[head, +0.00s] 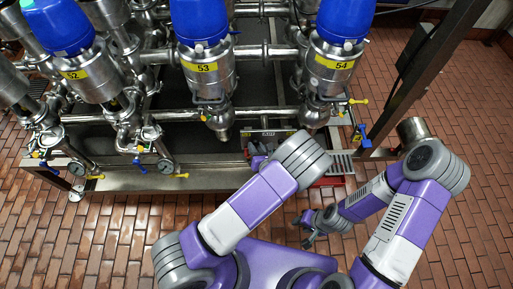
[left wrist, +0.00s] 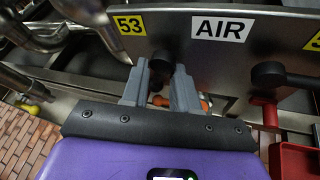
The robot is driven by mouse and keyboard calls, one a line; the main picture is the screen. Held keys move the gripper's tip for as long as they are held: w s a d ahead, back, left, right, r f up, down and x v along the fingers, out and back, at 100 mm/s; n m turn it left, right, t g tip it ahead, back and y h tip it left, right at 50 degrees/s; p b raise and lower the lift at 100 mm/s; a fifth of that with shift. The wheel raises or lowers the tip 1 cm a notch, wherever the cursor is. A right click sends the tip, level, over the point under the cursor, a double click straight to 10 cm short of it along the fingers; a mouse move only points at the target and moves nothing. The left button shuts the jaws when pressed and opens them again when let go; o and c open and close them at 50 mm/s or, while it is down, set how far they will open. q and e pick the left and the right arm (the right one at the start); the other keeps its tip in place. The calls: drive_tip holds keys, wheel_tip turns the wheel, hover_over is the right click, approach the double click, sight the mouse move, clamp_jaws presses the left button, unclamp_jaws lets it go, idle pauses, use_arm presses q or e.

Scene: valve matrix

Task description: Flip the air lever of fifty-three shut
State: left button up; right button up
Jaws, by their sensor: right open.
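In the left wrist view, a metal panel carries a yellow 53 label (left wrist: 130,25) and a white AIR sign (left wrist: 222,27). Below the 53 label is a black lever (left wrist: 162,60); its lower part is hard to make out. My left gripper (left wrist: 160,72) has its two grey fingers apart, one on each side of this lever; I cannot tell whether they touch it. In the head view my own arm mostly hides this gripper and the panel. My right gripper (head: 311,226) is open and empty over the brick floor, away from the panel.
Another black lever hub (left wrist: 268,73) sits to the right on the panel. A red tray (left wrist: 295,160) stands at lower right. Tank units 52 (head: 75,73), 53 (head: 202,68) and 54 (head: 341,65) stand behind, with pipes and yellow and blue handles. The brick floor (head: 460,120) at right is clear.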

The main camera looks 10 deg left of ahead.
use_arm(q)
clamp_jaws()
drive_tip(key=shift+n+h, duration=0.6)
drive_tip(key=shift+d+n+h+b, duration=0.15)
drive_tip(key=shift+n+h+b, duration=0.3)
drive_tip(key=shift+n+h, duration=0.2)
drive_tip(key=shift+o, duration=2.2)
unclamp_jaws()
